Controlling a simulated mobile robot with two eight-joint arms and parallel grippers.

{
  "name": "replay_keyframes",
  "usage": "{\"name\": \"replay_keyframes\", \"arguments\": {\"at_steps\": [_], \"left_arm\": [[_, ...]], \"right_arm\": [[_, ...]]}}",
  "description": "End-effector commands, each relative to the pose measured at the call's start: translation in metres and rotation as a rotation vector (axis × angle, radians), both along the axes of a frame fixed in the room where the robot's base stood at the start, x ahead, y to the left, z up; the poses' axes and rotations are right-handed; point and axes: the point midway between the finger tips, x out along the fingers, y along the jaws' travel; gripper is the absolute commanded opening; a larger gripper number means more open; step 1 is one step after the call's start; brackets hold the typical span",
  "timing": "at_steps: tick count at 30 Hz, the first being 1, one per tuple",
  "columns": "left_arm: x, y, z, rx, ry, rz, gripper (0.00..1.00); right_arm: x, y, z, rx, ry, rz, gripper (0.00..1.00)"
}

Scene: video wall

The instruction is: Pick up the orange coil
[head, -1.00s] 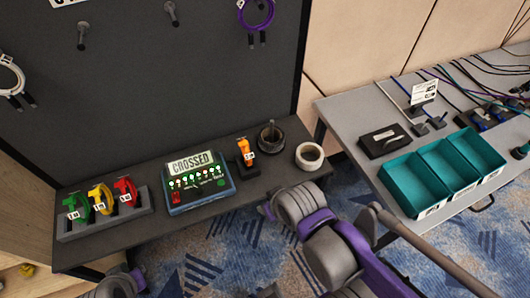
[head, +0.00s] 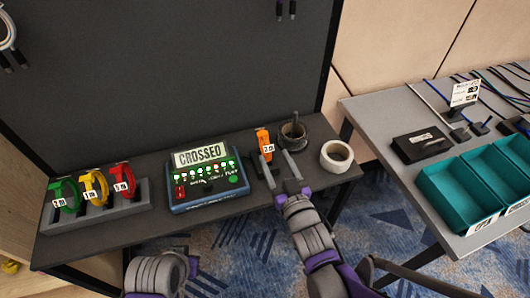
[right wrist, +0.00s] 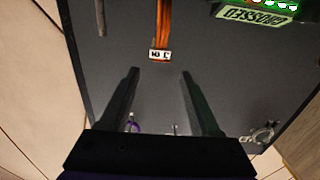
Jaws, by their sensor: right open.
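The orange coil (head: 265,141) stands upright on the dark shelf, right of the tester box, with a small white label on it. In the right wrist view the orange coil (right wrist: 164,26) shows at the top centre, beyond the fingertips. My right gripper (head: 280,168) is open, its two fingers pointing at the coil from the front, one finger to each side of its lower part. It also shows in the right wrist view (right wrist: 160,72), with nothing between the fingers. The coil's base is partly hidden by the fingers. My left gripper is not clearly visible; only part of my left arm shows at the bottom.
The tester (head: 207,178) reading CROSSED stands left of the coil. A dark cup (head: 293,136) and a white tape roll (head: 337,156) stand close on the right. A grey rack (head: 100,213) holds green, yellow and red coils. Teal bins (head: 455,203) are on the right table.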

Motion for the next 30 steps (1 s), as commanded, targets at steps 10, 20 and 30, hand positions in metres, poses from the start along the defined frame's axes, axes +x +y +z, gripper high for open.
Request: {"name": "replay_keyframes", "arguments": {"at_steps": [10,20,30], "left_arm": [[0.0,0.0,-0.001,0.0,0.0,0.0,0.0],[0.0,0.0,-0.007,0.0,0.002,0.0,0.0],[0.0,0.0,-0.007,0.0,0.003,0.0,0.0]], "right_arm": [[0.044,0.014,0.002,0.0,-0.001,-0.001,0.64],[0.084,0.026,-0.003,0.0,0.0,-0.001,0.64],[0.094,0.029,-0.002,0.0,0.0,-0.001,0.64]]}}
